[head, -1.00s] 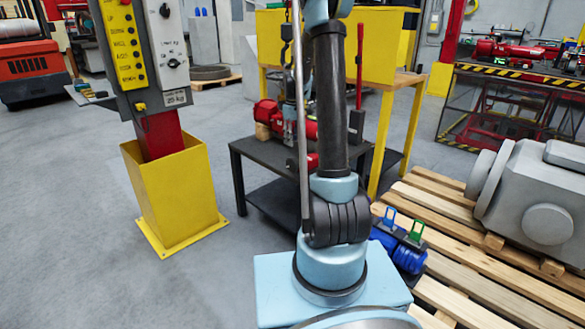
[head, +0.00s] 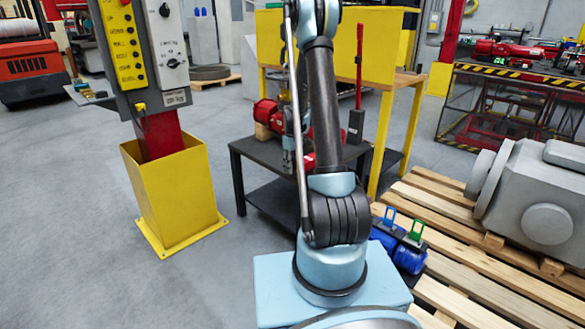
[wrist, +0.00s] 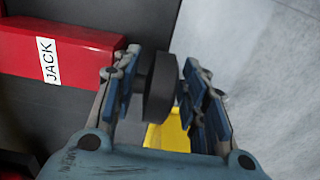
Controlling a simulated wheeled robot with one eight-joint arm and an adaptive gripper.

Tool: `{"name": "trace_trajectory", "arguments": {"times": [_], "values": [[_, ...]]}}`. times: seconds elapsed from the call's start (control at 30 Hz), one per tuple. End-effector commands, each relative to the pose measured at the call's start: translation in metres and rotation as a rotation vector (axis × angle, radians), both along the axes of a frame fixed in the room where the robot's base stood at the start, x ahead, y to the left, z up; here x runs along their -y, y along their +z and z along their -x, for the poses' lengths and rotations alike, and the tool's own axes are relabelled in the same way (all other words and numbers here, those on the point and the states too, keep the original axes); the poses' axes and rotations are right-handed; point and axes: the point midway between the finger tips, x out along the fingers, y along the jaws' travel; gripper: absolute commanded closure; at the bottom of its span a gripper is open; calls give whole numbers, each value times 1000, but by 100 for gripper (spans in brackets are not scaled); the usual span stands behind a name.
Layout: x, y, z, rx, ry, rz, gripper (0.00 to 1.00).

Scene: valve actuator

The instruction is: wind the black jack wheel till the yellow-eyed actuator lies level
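In the wrist view the black jack wheel (wrist: 162,88) shows nearly edge-on between the fingers of my gripper (wrist: 161,72). The fingers are spread, one on each side of the wheel; I cannot tell whether the right one touches it. The red jack body (wrist: 85,55) with a white JACK label lies to the left. Red machinery (head: 267,113) on that table is partly hidden by my arm. I cannot make out a yellow-eyed actuator in either view.
A control pillar on a yellow base (head: 175,200) stands to the left. A yellow workbench (head: 385,125) stands behind. The left floor is clear.

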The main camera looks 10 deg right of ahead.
Motion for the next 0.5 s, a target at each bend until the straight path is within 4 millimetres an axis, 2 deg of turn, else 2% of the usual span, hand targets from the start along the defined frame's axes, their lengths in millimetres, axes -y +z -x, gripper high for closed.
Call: {"name": "trace_trajectory", "arguments": {"times": [0.3, 0.47, 0.5], "values": [[0, -2, 0, 0, 0, 0, 60], [0, -2, 0, 0, 0, 0, 96], [0, -2, 0, 0, 0, 0, 100]]}}
